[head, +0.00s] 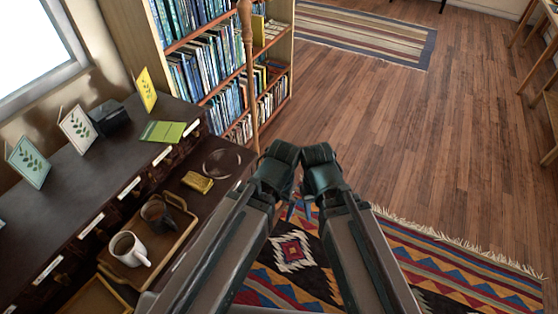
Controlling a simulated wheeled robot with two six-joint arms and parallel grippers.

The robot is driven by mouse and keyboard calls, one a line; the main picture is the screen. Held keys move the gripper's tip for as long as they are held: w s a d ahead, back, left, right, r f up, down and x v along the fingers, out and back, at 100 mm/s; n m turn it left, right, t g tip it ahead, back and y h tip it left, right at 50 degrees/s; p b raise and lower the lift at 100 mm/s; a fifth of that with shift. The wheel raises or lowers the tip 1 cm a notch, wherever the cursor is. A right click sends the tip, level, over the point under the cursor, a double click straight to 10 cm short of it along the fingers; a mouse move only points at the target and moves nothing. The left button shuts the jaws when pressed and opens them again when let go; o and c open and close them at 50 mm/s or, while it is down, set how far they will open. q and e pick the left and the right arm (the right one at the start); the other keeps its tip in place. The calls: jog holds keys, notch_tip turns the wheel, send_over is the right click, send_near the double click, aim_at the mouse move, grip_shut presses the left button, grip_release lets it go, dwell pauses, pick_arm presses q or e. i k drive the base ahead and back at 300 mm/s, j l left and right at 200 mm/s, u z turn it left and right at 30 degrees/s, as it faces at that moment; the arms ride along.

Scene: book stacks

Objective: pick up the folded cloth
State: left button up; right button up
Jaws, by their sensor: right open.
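A small mustard-yellow folded piece (197,181), which looks like the folded cloth, lies on the lower dark ledge of the cabinet, between the wooden tray and a round dark dish. Nothing touches it from above. My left gripper (291,212) and my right gripper (308,210) hang close together above the rug, to the right of the cloth and clear of it. The right one is open with nothing seen in it. The left one's fingers are mostly hidden behind its own arm.
A wooden tray (184,222) holds a white mug (130,249) and a dark cup (156,213). The round dish (222,163) sits behind the cloth. Cards and a green booklet (163,132) stand or lie on the upper cabinet top. A bookcase (285,55) rises behind; open floor lies right.

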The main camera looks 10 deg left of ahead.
aim_at(201, 184)
jog(key=i+l+u, duration=0.15)
jog(key=u, duration=0.2)
jog(key=i+l+u, duration=0.25)
jog(key=u, duration=0.15)
jog(key=i+l+u, duration=0.2)
jog(key=u, duration=0.15)
jog(key=l, duration=0.1)
